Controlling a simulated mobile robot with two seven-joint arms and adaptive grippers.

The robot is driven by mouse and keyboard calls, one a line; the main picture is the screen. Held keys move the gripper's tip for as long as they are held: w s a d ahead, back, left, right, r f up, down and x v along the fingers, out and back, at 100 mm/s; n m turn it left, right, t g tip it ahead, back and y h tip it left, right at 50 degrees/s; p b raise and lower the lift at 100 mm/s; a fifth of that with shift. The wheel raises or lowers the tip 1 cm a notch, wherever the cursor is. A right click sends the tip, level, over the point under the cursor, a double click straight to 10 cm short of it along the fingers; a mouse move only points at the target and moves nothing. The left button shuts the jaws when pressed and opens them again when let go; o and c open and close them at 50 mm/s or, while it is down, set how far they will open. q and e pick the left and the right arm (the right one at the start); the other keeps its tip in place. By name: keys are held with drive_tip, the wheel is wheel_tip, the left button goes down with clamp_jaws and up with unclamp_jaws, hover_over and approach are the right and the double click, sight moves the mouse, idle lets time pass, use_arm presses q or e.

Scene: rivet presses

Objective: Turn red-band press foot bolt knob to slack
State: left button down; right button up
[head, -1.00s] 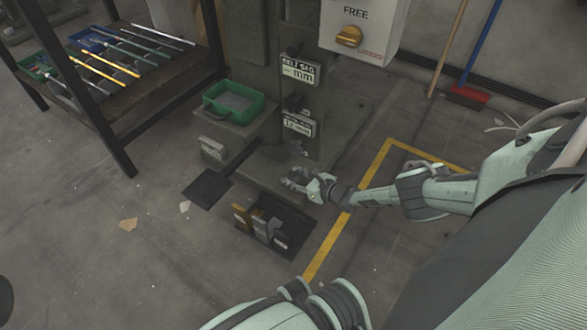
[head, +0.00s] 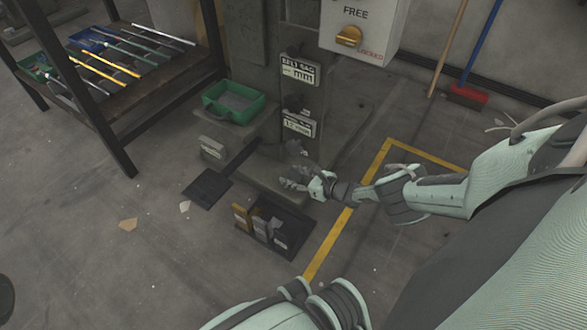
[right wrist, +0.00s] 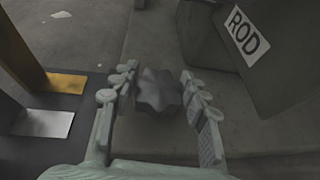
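A dark, lobed knob (right wrist: 158,91) shows in the right wrist view, low at the foot of the press. My right gripper (right wrist: 157,84) has its two fingers on either side of the knob, with narrow gaps showing. In the head view my right gripper (head: 297,180) is down at the press base (head: 262,172), and the knob there is hidden or too small to tell. I cannot make out a red band in either view. My left gripper is not in view.
Coloured pedals (head: 260,229) sit on a dark plate just in front of the base. A block labelled ROD (right wrist: 262,45) stands close to the right finger. A green tray (head: 232,103), a tool bench (head: 125,95) and a FREE/LOCKED switch box (head: 362,25) are around the press.

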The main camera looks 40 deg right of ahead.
sight(295, 177)
drive_tip(key=o, duration=0.3)
drive_tip(key=shift+s, duration=0.1)
drive_tip(key=shift+s+d, duration=0.25)
drive_tip(key=shift+s, duration=0.2)
drive_tip(key=shift+v, duration=1)
drive_tip(key=v, duration=0.9)
drive_tip(key=shift+w+a+r, duration=0.1)
drive_tip(key=shift+a+r, duration=0.05)
drive_tip(key=shift+r, duration=0.05)
